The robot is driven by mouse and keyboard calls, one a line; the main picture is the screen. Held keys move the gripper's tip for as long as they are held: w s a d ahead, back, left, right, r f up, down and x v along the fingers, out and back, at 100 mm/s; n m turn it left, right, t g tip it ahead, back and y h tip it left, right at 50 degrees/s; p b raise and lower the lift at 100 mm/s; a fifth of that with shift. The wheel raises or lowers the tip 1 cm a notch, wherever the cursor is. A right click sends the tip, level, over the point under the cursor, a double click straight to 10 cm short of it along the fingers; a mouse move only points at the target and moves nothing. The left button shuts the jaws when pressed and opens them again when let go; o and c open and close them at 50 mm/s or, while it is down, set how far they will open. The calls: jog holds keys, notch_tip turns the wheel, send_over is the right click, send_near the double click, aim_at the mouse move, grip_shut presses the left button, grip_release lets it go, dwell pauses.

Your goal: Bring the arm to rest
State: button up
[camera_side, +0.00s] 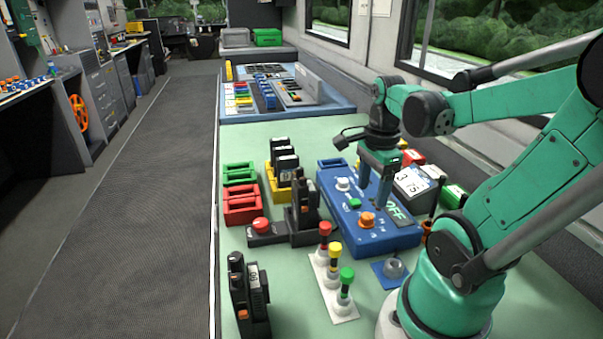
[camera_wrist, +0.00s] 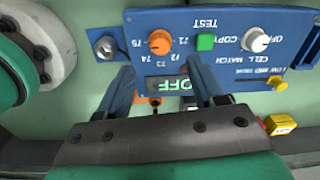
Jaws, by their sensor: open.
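My gripper (camera_side: 376,194) hangs pointing down over the blue tester box (camera_side: 386,240) on the pale green table. Its two fingers are apart with nothing seen between them. In the wrist view my gripper (camera_wrist: 164,76) shows its fingers spread over the upside-down panel of the blue box (camera_wrist: 225,24). The panel's OFF display (camera_wrist: 172,84) lies between the fingers. An orange knob (camera_wrist: 160,44), a green button (camera_wrist: 205,42) and a white knob (camera_wrist: 254,39) sit beyond the fingertips. I cannot tell whether the fingertips touch the panel.
A radio (camera_side: 303,214) stands beside a red-button base (camera_side: 261,226); another radio (camera_side: 246,295) is at the front left. Red, yellow and green-topped pieces stand on a white plate (camera_side: 344,307). Red cases (camera_side: 242,204) and a yellow battery rack (camera_side: 280,190) lie left of the box.

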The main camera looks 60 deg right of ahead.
jog(key=w+r+n+t+h, duration=0.1)
jog(key=w+n+t+h, duration=0.1)
jog(key=w+n, duration=0.2)
jog(key=w+a+r+n+t+h, duration=0.1)
jog(key=w+r+n+t+h, duration=0.1)
jog(key=w+n, duration=0.2)
jog(key=w+a+r+n+t+h, duration=0.1)
jog(key=w+r+n+t+h, duration=0.1)
jog(key=w+n, duration=0.2)
jog(key=shift+w+a+r+n, duration=0.25)
jog(key=shift+w+n, duration=0.15)
jog(key=shift+n, duration=0.5)
jog(key=s+a+f+n+y, duration=0.2)
jog(key=a+n+y, duration=0.4)
jog(key=a+n, duration=0.5)
jog(key=shift+s+a+f+n+t, duration=0.15)
jog(key=shift+a+f+n+t, duration=0.2)
jog(key=shift+a, duration=0.4)
jog(key=shift+r, duration=0.15)
